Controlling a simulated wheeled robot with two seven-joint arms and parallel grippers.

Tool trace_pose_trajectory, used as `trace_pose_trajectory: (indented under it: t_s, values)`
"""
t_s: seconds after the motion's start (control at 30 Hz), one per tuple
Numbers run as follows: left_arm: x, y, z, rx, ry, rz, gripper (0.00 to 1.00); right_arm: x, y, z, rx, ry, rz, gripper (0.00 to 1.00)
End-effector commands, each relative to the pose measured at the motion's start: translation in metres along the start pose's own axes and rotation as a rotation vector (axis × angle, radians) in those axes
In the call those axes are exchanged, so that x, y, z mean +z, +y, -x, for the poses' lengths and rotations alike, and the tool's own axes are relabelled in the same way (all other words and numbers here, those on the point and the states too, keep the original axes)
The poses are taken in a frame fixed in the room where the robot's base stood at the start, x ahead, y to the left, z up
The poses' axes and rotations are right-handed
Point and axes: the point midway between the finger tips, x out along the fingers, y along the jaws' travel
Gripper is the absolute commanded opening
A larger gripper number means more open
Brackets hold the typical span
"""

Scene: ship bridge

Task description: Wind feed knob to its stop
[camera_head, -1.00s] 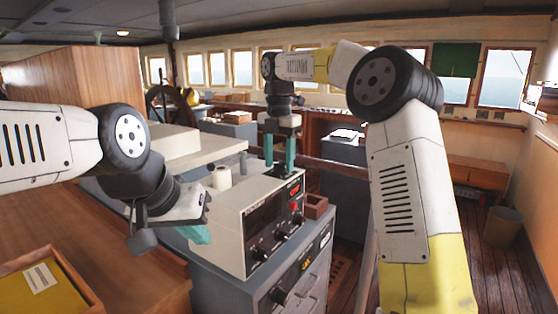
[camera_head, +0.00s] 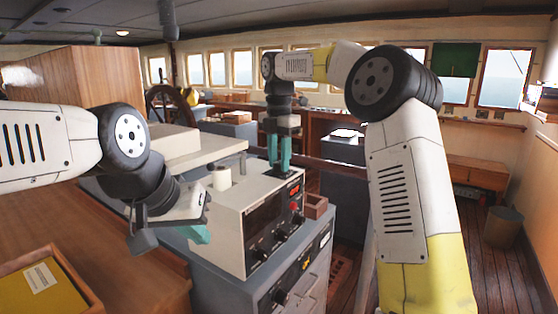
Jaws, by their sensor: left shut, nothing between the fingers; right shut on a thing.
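A light-grey instrument box (camera_head: 222,210) with a dark front panel stands on a grey cabinet. My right gripper (camera_head: 279,170) points straight down at the back right of the box top. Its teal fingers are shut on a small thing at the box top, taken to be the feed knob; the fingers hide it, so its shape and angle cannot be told. Several dark knobs (camera_head: 282,235) and a red button (camera_head: 294,206) are on the box front. My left gripper (camera_head: 198,234) is shut and empty, left of the box and apart from it.
A white roll-like cylinder (camera_head: 221,178) stands on the box's left part. A small brown open box (camera_head: 315,206) sits to its right. A wooden tray with a yellow inside (camera_head: 62,296) is at the lower left. A ship's wheel (camera_head: 170,103) stands behind.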

Motion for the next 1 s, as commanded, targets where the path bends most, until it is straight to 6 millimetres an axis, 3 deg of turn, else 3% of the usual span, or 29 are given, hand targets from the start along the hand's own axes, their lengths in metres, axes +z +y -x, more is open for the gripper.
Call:
trace_pose_trajectory:
  t_s: [1.0]
  values:
    - [0.0, 0.0, 0.0, 0.0, 0.0, 0.0, 0.0, -0.0004, 0.0003, 0.0007, 0.002, -0.001, -0.948, 0.0]
